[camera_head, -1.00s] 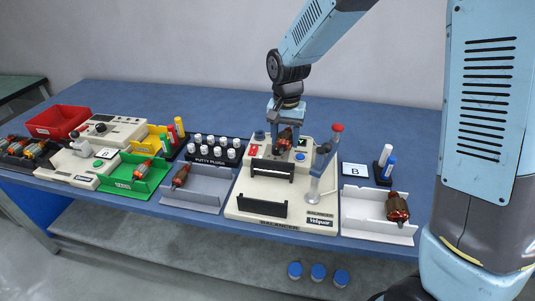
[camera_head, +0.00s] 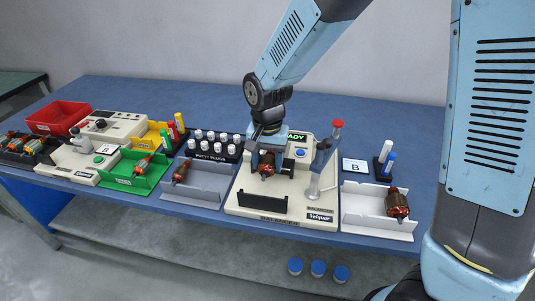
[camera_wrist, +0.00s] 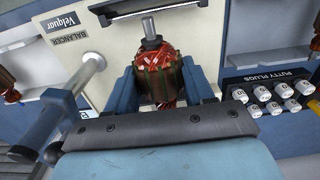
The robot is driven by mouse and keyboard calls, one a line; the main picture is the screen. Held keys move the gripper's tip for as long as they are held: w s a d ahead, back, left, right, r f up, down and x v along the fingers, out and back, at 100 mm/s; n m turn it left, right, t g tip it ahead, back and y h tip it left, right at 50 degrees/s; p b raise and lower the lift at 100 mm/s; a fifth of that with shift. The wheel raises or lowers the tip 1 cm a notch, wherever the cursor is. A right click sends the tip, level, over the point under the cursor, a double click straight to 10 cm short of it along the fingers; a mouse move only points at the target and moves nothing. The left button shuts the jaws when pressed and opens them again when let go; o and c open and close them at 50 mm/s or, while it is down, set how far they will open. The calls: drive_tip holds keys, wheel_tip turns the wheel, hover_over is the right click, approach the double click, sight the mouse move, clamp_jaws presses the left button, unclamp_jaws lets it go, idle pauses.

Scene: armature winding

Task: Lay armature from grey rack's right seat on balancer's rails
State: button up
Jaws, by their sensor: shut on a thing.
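My gripper (camera_head: 266,160) is shut on an armature (camera_head: 267,168) with a dark body and red windings, held over the balancer (camera_head: 235,205). In the wrist view the armature (camera_wrist: 160,78) sits between the two blue fingers, its metal shaft pointing to the top of the picture. I cannot tell whether the armature touches a rail.
A grey tray (camera_head: 207,193) at left and a white tray (camera_head: 375,224) at right each hold an armature. Putty plugs (camera_head: 213,150) stand behind left. A green display (camera_head: 297,136) reads READY.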

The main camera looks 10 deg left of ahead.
drive_tip(key=shift+f, duration=2.55)
drive_tip(key=shift+s, duration=0.15)
drive_tip(key=shift+f, duration=0.45)
drive_tip(key=o, duration=1.4)
wheel_tip(320, 180, up, 14)
drive_tip(key=shift+f, duration=0.15)
drive_tip(key=shift+d, duration=0.1)
